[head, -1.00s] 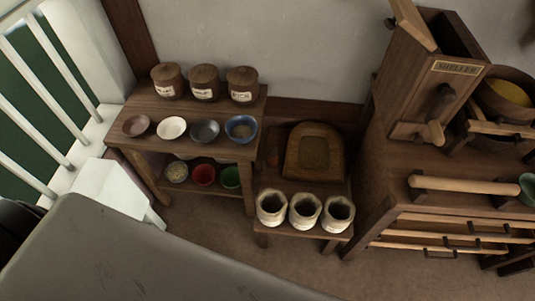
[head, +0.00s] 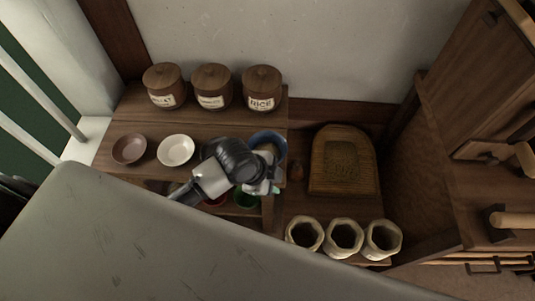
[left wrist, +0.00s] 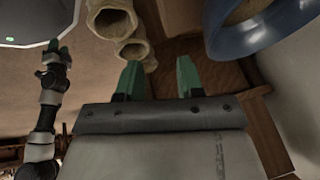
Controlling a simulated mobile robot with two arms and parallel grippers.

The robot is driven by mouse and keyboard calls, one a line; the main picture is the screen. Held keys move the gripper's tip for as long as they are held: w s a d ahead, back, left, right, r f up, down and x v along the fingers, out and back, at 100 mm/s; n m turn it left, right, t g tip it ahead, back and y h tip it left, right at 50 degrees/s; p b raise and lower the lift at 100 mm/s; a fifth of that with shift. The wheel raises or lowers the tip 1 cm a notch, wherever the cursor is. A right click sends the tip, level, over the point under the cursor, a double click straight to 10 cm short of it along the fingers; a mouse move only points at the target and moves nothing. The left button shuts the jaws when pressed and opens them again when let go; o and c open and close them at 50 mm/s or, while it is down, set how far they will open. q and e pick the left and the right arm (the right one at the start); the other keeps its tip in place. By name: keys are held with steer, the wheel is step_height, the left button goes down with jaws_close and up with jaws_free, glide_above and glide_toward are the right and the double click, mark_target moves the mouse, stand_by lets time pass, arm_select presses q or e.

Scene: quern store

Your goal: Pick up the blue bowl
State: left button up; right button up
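The blue bowl (head: 281,146) stands at the right end of the wooden table's top, partly hidden by my left arm in the head view. In the left wrist view the blue bowl (left wrist: 240,45) is at the upper right, with something tan inside. My left gripper (left wrist: 159,66) is open and empty, its two green fingers apart. The bowl is beside the fingers, to their right in that view, not between them. In the head view my left gripper (head: 264,186) is at the bowl's near side. My right gripper (left wrist: 58,46) shows small at the left of the wrist view; its opening is unclear.
A brown bowl (head: 129,149) and a white bowl (head: 175,150) stand left on the table top. Lidded jars (head: 211,88) line its back. Red and green (head: 246,199) bowls sit below. Open sacks (head: 344,238) and a wooden tray-like piece (head: 343,165) are to the right.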

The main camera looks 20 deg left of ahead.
arm_select(q)
steer(key=w+r+m+g, duration=0.2)
steer(key=w+r+m, duration=0.15)
steer(key=m, duration=0.65)
steer(key=m+g+y+b, duration=0.1)
steer(key=m+y, duration=0.1)
steer(key=m, duration=0.8)
glide_toward(250, 141)
steer(key=shift+g, duration=0.3)
steer(key=x, duration=0.6)
steer(key=b+x, duration=0.1)
steer(key=x, duration=0.2)
steer(key=shift+w+f, duration=0.3)
steer(key=shift+d+f, duration=0.15)
steer(key=shift+f, duration=0.3)
arm_select(e)
steer(key=w, duration=0.4)
steer(key=shift+w+a+f, duration=0.15)
steer(key=shift+w+a, duration=0.1)
steer(key=shift+a, duration=0.05)
arm_select(q)
steer(key=c, duration=0.7)
steer(key=shift+r, duration=0.1)
arm_select(e)
steer(key=shift+s+a, duration=0.1)
steer(key=shift+a, duration=0.45)
